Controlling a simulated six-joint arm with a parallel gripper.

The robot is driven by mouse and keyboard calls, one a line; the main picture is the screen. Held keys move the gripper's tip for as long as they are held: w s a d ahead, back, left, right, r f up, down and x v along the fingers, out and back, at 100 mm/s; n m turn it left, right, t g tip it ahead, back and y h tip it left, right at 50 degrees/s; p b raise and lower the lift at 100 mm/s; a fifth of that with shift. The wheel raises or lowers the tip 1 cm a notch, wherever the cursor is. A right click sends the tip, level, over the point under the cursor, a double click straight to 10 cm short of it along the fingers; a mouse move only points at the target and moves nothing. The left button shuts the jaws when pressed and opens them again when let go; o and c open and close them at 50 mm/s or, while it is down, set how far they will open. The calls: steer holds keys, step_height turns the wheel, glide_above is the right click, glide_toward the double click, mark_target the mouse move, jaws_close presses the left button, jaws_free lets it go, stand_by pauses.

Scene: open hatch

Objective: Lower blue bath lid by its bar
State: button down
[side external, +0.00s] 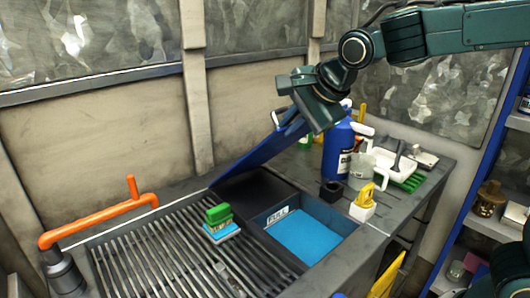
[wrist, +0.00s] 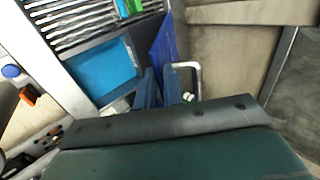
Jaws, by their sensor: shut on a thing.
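The blue lid (side external: 258,152) stands tilted up at the back edge of the bath, its raised end towards the upper right. My gripper (side external: 287,116) is at that raised end, shut on the lid's bar; the contact is mostly hidden in the side view. In the wrist view, the lid (wrist: 163,42) lies just beyond my gripper's fingers (wrist: 162,80), and a pale bent bar (wrist: 197,78) shows beside them. The bath (side external: 349,232) is open, with a blue surface inside and a white label on its inner wall; it also shows in the wrist view (wrist: 134,42).
A slatted rack (side external: 160,258) with a green and blue brush (side external: 219,222) lies left of the bath. An orange pipe (side external: 95,222) stands far left. A blue bottle (side external: 337,150), a yellow-topped white item (side external: 362,209) and a white tray (side external: 392,166) stand behind and right. The bath opening looks clear.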

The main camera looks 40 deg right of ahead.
steer(key=shift+s+f, duration=0.1)
steer(key=shift+s, duration=0.05)
steer(key=s+f+t, duration=0.1)
steer(key=s+f, duration=0.3)
steer(key=f, duration=0.1)
stand_by(0.6)
steer(key=c, duration=1.6)
jaws_free()
steer(key=shift+s+r, duration=0.15)
steer(key=shift+r, duration=0.05)
steer(key=v, duration=0.8)
steer(key=shift+s+r, duration=0.2)
